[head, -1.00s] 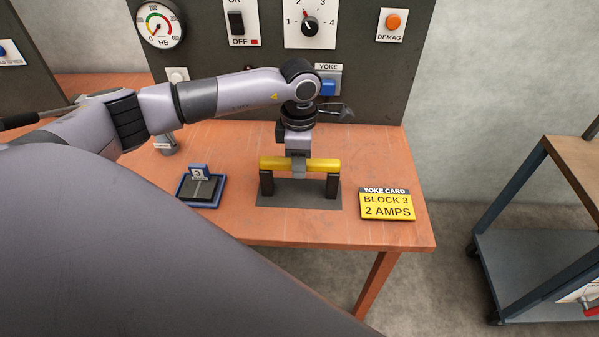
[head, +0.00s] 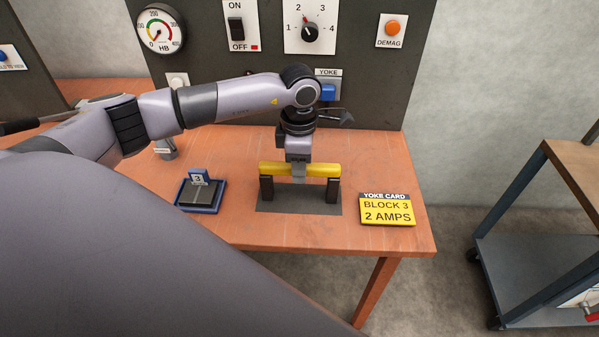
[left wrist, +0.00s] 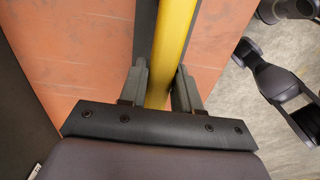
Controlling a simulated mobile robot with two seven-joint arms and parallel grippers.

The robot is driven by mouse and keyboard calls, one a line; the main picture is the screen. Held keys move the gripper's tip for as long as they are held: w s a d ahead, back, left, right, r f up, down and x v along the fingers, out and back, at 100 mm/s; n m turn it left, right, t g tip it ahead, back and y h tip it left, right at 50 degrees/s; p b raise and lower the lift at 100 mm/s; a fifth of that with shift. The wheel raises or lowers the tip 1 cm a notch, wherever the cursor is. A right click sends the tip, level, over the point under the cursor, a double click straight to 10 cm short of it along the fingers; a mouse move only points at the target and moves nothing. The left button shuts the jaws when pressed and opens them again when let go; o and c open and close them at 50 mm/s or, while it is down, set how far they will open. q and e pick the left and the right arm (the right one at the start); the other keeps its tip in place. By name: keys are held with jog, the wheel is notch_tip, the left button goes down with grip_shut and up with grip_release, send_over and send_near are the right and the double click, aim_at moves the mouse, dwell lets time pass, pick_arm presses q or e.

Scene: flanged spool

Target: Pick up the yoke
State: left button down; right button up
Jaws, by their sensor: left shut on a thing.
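The yoke (head: 325,170) is a yellow bar with two dark upright legs. It stands on a dark grey mat (head: 290,208) on the orange-brown table in the head view. My left gripper (head: 299,174) comes down from above and is shut on the middle of the yellow bar. In the left wrist view the bar (left wrist: 173,45) runs between the two fingers (left wrist: 158,92). The legs look to rest on the mat, with no clear gap seen. My right gripper is not in view.
A blue tray (head: 181,203) with a dark block marked 3 is left of the yoke. A yellow yoke card (head: 387,210) stands to the right. Behind is a dark panel (head: 205,60) with gauge, switch, dial and buttons. A cart (head: 535,265) stands at far right.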

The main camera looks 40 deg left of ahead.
pick_arm(q)
jog(key=shift+w+r, duration=0.1)
jog(key=shift+r, duration=0.15)
